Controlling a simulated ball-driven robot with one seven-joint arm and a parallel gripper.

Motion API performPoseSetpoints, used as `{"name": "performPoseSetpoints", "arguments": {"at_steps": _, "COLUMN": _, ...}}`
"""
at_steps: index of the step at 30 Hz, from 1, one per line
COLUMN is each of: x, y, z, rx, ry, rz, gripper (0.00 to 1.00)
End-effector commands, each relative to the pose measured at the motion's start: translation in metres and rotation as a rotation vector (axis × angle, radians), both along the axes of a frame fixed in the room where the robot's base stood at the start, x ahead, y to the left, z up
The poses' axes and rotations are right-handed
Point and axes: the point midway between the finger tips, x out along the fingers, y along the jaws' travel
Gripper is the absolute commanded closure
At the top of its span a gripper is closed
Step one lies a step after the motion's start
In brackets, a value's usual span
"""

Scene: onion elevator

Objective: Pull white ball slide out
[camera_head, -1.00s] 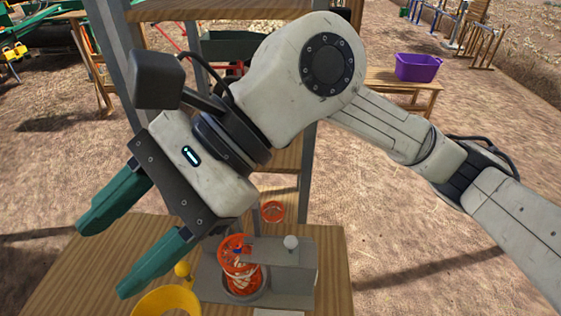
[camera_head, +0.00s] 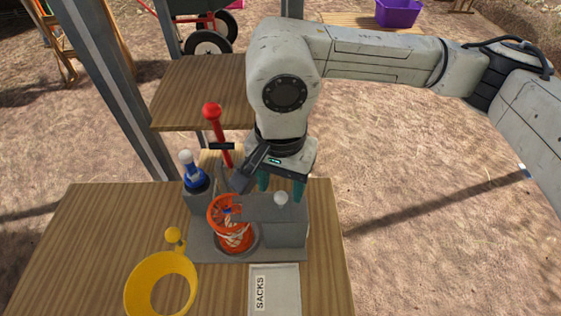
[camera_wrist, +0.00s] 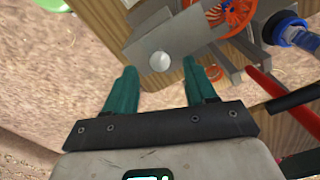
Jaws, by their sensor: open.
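The white ball knob (camera_head: 281,198) of the slide sits on top of the grey metal box (camera_head: 286,232) on the wooden table. It also shows in the wrist view (camera_wrist: 160,62), on a grey plate just beyond my fingertips and between their lines. My gripper (camera_head: 281,188) is open and empty, with its green fingers pointing down behind the knob in the head view. In the wrist view my gripper (camera_wrist: 158,76) has both fingers apart, and I see no contact with the knob.
An orange basket (camera_head: 233,227) stands left of the box. A blue part with a white ball (camera_head: 194,175) and a red-knobbed lever (camera_head: 215,125) stand behind it. A yellow funnel (camera_head: 163,285) and a SACKS tray (camera_head: 275,290) are in front. The table's left side is clear.

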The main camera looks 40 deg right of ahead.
Motion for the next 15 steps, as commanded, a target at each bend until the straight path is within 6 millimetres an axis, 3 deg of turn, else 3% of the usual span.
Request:
{"name": "performPoseSetpoints", "arguments": {"at_steps": 6, "x": 0.0, "y": 0.001, "z": -0.031, "rx": 0.005, "ry": 0.002, "rz": -0.002, "gripper": 0.44}}
{"name": "performPoseSetpoints", "arguments": {"at_steps": 15, "x": 0.0, "y": 0.001, "z": -0.045, "rx": 0.001, "ry": 0.0, "rz": 0.0, "gripper": 0.44}}
